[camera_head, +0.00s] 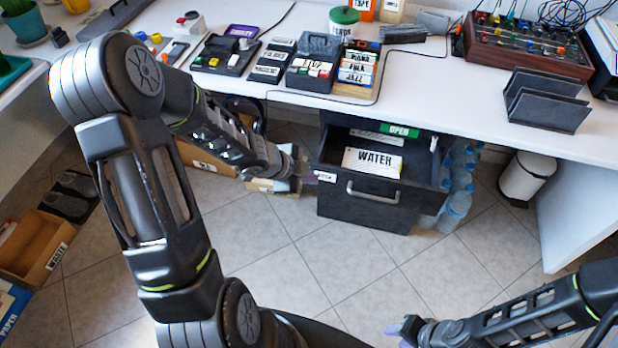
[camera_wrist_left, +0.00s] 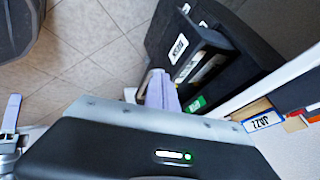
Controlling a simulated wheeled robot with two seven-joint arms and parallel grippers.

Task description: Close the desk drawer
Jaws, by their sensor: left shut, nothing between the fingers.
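The black desk drawer (camera_head: 350,206) sticks out from under the white desk, pulled open, with its inside visible. It has a silver handle (camera_head: 372,194) on its front. A white WATER box (camera_head: 372,162) lies inside. The open drawer also shows in the left wrist view (camera_wrist_left: 215,42). My left gripper (camera_head: 312,178) is shut and empty, with its fingertips close to the left end of the drawer front. I cannot tell whether they touch it. Its lavender fingers also show in the left wrist view (camera_wrist_left: 160,92). My right gripper (camera_head: 402,330) is low at the bottom, away from the drawer, its jaws unclear.
Clear water bottles (camera_head: 458,190) stand right of the drawer, near a white bin (camera_head: 527,177). The desk top (camera_head: 425,75) above holds signs and devices. Tiled floor (camera_head: 330,262) in front of the drawer is free. A WASTE box (camera_head: 35,245) sits at the left.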

